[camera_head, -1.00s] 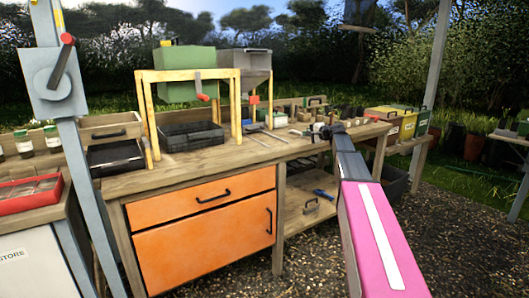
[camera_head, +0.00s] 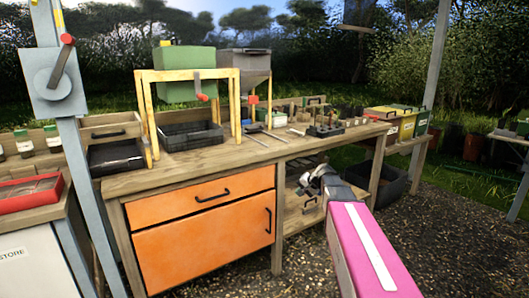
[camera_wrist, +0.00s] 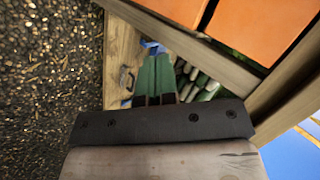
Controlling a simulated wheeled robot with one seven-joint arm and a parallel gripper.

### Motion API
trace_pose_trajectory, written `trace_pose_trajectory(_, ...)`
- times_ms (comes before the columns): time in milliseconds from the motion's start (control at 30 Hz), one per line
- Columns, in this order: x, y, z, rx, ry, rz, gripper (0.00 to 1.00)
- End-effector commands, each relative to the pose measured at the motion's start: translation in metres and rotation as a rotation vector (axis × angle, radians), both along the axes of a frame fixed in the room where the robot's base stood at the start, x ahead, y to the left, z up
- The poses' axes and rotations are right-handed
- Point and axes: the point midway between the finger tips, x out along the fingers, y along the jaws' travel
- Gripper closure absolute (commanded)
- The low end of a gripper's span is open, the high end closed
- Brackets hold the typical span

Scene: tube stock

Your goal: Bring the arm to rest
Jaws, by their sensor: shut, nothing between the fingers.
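My gripper (camera_head: 318,172) is in front of the right part of the wooden bench (camera_head: 190,163), beside the open lower shelf and below the bench top. My pink arm reaches up to it from the lower right. In the wrist view my gripper (camera_wrist: 154,72) shows as two green fingers lying together, shut, with nothing between them. In that view it is in front of the lower shelf (camera_wrist: 122,52), where a blue item and a dark handle show near the fingers.
Orange drawers (camera_head: 203,235) fill the bench's front left. A dark crate (camera_head: 392,184) stands on the gravel at right. A green hopper (camera_head: 186,72) on a yellow frame, a black tray (camera_head: 190,136) and small pots are on the bench top. Open gravel (camera_head: 455,240) lies right.

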Motion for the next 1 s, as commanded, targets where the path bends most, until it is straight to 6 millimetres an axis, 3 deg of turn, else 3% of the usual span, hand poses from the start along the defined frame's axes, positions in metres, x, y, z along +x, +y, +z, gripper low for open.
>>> trace_pose_trajectory(33, -0.036, 0.004, -0.022, -0.062, 0.034, 0.034, 1.0)
trace_pose_trajectory(200, -0.127, 0.002, -0.086, -0.297, 0.144, 0.162, 1.0)
trace_pose_trajectory(400, -0.225, -0.012, -0.133, -0.546, 0.267, 0.313, 1.0)
trace_pose_trajectory(500, -0.256, -0.02, -0.144, -0.629, 0.308, 0.367, 1.0)
trace_pose_trajectory(667, -0.275, -0.026, -0.151, -0.693, 0.339, 0.407, 1.0)
trace_pose_trajectory(1000, -0.275, -0.027, -0.152, -0.699, 0.341, 0.41, 1.0)
